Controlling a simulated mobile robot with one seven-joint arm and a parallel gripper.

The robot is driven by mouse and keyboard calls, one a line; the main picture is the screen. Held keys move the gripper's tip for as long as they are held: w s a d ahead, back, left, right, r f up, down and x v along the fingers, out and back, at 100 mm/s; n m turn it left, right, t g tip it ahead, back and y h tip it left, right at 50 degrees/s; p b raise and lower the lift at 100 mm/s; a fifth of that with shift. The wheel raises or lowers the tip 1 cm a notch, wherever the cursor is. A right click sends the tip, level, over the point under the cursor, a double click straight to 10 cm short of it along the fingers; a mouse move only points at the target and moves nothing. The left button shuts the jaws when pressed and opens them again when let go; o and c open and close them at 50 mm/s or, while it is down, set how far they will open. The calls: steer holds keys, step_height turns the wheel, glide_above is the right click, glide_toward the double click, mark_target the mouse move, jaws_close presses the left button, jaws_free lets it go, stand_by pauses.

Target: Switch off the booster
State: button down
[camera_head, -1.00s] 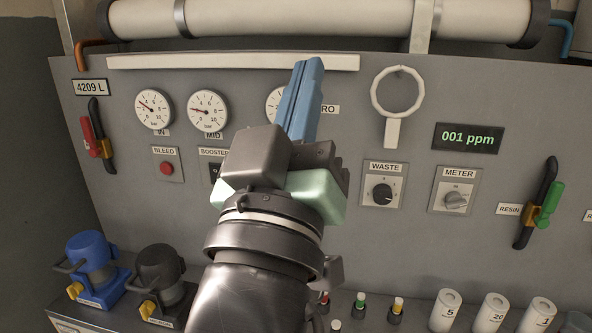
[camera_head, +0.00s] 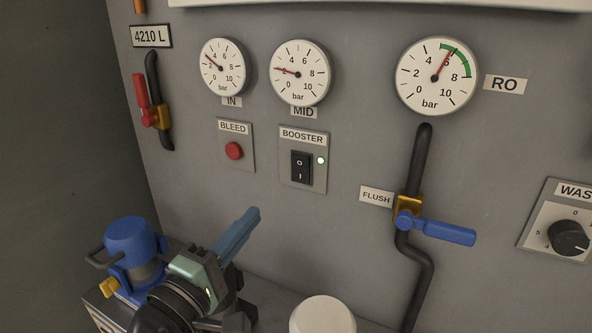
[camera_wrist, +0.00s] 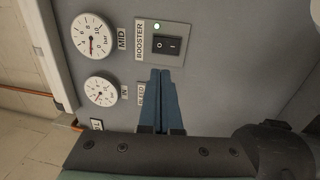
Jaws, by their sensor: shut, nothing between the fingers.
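The booster switch (camera_head: 301,166) is a black rocker on a grey plate (camera_head: 318,180) labelled BOOSTER, marked O at the top and I at the bottom. The small lamp (camera_head: 320,160) beside it is lit. The rocker also shows in the wrist view (camera_wrist: 166,45), with the lit lamp (camera_wrist: 157,27) next to it. My gripper (camera_head: 252,213) has blue fingers pressed together and empty. It is below and left of the switch in the head view, apart from it. In the wrist view the fingertips (camera_wrist: 161,74) point toward the booster plate and cover part of the bleed plate.
The red bleed button (camera_head: 234,151) is just left of the booster plate. A blue flush valve handle (camera_head: 448,232) sticks out at the right. A blue-topped canister (camera_head: 131,240) stands at lower left, and a white cylinder (camera_head: 322,316) at bottom centre.

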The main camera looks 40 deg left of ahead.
mark_target(299, 163)
steer(key=shift+s+d+r, duration=0.1)
steer(key=shift+d, duration=0.05)
steer(key=p+x, duration=0.1)
steer(key=x, duration=1.3)
steer(key=shift+p, duration=0.35)
steer(key=shift+w+r+p, duration=0.25)
steer(key=shift+r+p, duration=0.15)
steer(key=shift+p, duration=0.7)
steer(key=shift+f+b, duration=0.35)
steer(key=shift+b, duration=0.1)
steer(key=shift+s, duration=0.1)
